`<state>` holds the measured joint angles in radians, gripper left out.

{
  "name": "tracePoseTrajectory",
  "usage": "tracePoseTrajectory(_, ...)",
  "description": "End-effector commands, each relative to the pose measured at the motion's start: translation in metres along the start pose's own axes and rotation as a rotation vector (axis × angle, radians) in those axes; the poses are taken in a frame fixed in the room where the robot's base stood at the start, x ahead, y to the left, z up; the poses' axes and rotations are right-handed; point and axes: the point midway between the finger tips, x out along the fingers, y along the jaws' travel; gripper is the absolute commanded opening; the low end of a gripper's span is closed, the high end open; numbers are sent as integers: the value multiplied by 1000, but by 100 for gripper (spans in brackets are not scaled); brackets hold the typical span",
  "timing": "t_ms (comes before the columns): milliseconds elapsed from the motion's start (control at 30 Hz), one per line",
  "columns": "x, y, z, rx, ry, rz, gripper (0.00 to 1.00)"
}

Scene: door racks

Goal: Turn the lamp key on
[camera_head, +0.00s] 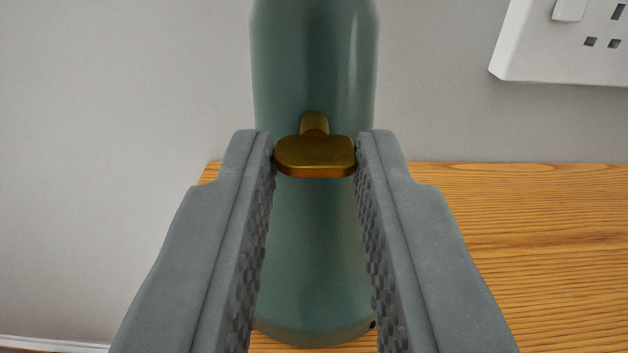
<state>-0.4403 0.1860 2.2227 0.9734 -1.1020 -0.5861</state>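The lamp (314,240) is a smooth green upright cylinder in the middle of the view, with its top cut off by the frame. A brass lamp key (315,157) sticks out of its front on a short stem, with its flat head lying level. My gripper (315,155) is in front of the lamp, with one fingertip at each end of the key head. Both fingertips appear to touch the key, so the gripper looks shut on it. The fingers hide parts of the lamp's lower sides.
The lamp stands on a wooden top (530,235) that reaches to the right. A pale wall (130,110) is close behind, with a white socket plate (560,45) at upper right. The wooden top's right side is clear.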

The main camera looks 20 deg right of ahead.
Motion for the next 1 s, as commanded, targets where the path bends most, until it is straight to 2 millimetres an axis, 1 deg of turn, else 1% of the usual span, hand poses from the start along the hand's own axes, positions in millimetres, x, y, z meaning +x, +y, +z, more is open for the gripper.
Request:
tracePoseTrajectory(267,0,0,0,36,0,0,0)
tracePoseTrajectory(467,0,0,0,139,0,0,0)
tracePoseTrajectory(667,0,0,0,306,0,0,0)
tracePoseTrajectory(1000,0,-1,0,631,0,0,0)
